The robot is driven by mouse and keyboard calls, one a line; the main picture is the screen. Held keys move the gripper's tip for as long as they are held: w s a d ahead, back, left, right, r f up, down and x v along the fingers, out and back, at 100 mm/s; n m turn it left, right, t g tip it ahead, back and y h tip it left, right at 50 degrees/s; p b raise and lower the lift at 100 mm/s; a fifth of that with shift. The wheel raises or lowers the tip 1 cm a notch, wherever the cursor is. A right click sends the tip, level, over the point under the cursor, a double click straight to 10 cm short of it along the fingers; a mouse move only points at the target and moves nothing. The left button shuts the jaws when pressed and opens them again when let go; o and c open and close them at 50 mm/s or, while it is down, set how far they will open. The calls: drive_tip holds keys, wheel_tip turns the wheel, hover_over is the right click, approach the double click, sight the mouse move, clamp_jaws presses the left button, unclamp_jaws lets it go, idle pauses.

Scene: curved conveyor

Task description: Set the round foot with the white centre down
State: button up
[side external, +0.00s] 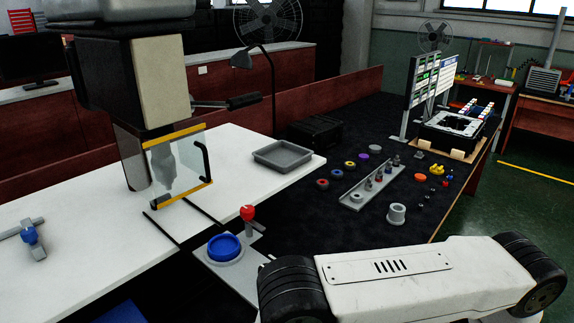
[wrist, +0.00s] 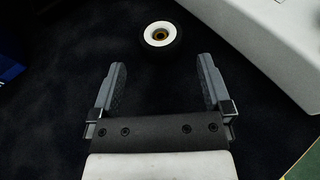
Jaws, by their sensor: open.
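The round foot with the white centre (wrist: 149,30) shows at the top middle of the wrist view, with a black outer ring, a white face and a brass-coloured middle. It appears to rest on the dark mat (wrist: 60,125). My gripper (wrist: 162,66) is open, its two grey fingers wide apart and nothing between them. The foot lies just beyond the fingertips, apart from both fingers. In the side view I cannot make out this foot or my fingers; my white arm fills the lower right there.
Several coloured rings (side external: 349,164) and a grey tray of small parts (side external: 352,198) lie on the dark table. A grey cup (side external: 397,215) stands nearby. A press with a clear guard (side external: 176,165) stands at left. A large white body (wrist: 265,45) borders the wrist view's upper right.

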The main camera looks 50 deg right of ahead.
drive_tip(key=shift+v, duration=2.65)
drive_tip(key=shift+w, duration=0.1)
drive_tip(key=w+d+g, duration=0.1)
drive_tip(key=w+d+r+g+y, duration=0.1)
drive_tip(key=w, duration=0.1)
drive_tip(key=w+d+g+y, duration=0.1)
drive_tip(key=shift+w+r+g, duration=0.15)
drive_tip(key=shift+w+g, duration=0.05)
drive_tip(key=shift+g, duration=0.2)
drive_tip(key=shift+w+d+r+g+y, duration=0.2)
drive_tip(key=shift+w+d+g+y, duration=0.15)
drive_tip(key=shift+g+y, duration=0.2)
drive_tip(key=shift+x, duration=1.3)
drive_tip(key=shift+f, duration=0.1)
drive_tip(key=shift+x, duration=2.55)
drive_tip(key=shift+a, duration=0.15)
